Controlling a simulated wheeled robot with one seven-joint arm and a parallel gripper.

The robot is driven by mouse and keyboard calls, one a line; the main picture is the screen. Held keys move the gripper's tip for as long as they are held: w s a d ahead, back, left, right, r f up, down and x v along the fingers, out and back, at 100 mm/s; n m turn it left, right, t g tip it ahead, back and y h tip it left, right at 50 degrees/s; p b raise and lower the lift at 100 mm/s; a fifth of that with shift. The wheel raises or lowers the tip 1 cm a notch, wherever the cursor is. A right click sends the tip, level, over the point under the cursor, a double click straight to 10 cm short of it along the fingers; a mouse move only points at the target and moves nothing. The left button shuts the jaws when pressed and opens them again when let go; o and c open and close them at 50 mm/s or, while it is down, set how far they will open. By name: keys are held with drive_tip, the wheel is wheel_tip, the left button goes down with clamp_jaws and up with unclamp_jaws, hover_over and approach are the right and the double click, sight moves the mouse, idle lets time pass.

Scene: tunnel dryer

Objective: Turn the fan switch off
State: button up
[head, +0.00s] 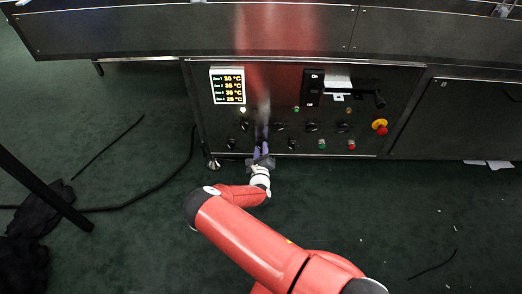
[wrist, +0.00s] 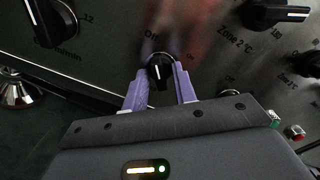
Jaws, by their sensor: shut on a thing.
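A black rotary knob with a short white pointer mark (wrist: 159,72) is on the dryer's dark control panel (head: 215,125). The word "Off" is printed just above it, slightly left, and the pointer is roughly upright. My gripper (wrist: 160,78) has its two purple fingers on either side of this knob, shut on it. In the head view my gripper (head: 262,135) reaches the lower left part of the panel, and its fingers hide the knob. No label reading "fan" is legible around the held knob.
Other black knobs sit close by, one at upper left (wrist: 50,20) and a "Zone 2" knob (wrist: 275,14) at upper right. A temperature display (head: 229,86), a large black switch (head: 312,88) and a red emergency button (head: 380,126) are on the panel. Cables lie on the green floor.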

drive_tip(key=o, duration=0.6)
drive_tip(key=s+p, duration=0.1)
drive_tip(key=s, duration=0.6)
drive_tip(key=shift+s+d, duration=0.1)
drive_tip(key=shift+s, duration=0.3)
